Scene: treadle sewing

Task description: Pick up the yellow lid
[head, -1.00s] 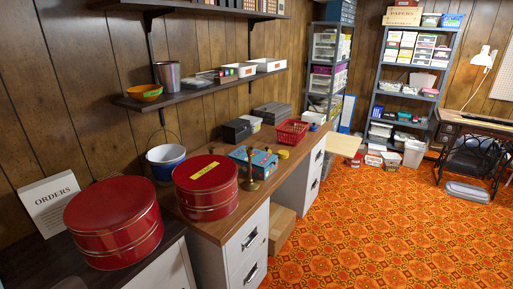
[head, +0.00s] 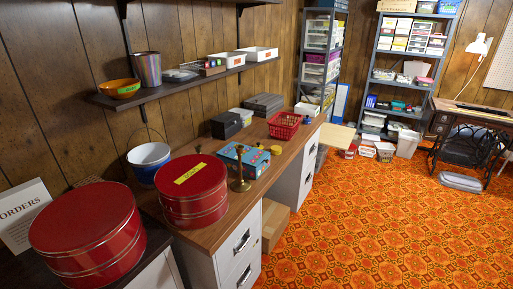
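A small round yellow thing (head: 276,150), which looks like the yellow lid, lies on the wooden desk top (head: 217,235) in the head view. It is just beyond the blue patterned box (head: 248,162) and in front of the red basket (head: 284,126). It is small in the picture, so its exact shape is hard to tell. Neither of my grippers shows in the view.
Two red round tins (head: 88,232) (head: 192,192) stand at the near left, the second with a yellow label. A brass stand (head: 240,170) is at the desk's front edge. A white-blue bucket (head: 149,160) stands behind. The orange patterned floor (head: 345,220) at right is open.

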